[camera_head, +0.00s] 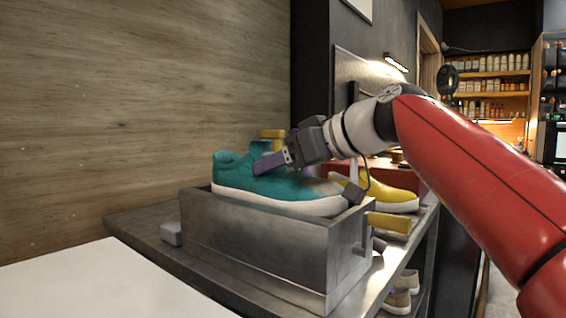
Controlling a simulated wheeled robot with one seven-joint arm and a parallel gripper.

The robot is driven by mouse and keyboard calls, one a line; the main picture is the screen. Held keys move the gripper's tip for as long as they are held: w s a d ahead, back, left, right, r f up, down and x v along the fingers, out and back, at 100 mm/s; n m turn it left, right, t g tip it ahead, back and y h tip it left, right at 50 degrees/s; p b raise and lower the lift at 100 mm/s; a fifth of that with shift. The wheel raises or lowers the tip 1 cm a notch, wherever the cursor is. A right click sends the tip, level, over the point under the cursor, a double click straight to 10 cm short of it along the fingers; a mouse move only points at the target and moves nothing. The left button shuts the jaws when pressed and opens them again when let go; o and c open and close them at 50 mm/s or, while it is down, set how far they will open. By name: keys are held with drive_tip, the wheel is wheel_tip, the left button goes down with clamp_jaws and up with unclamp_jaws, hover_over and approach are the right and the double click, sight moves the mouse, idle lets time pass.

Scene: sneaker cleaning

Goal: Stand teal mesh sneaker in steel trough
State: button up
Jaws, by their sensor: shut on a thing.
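The teal mesh sneaker (235,178) with a white sole is at the steel trough (255,245), its toe toward the right. Its sole shows just above the trough's near rim, so it sits at the top of the trough or just over it; I cannot tell whether it rests on anything inside. My gripper (268,163) is shut on the sneaker's upper near the middle, coming in from the right. The far finger and the trough's inside are hidden.
The trough stands on a grey shelf (150,222). A yellow sneaker (390,197) stands behind it to the right. A small grey block (171,233) lies left of the trough. More shoes (397,301) are on a lower shelf. A white surface (90,285) fills the lower left.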

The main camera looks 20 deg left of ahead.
drive_tip(key=shift+f, duration=0.1)
drive_tip(key=o, duration=1.4)
drive_tip(key=shift+d, duration=0.15)
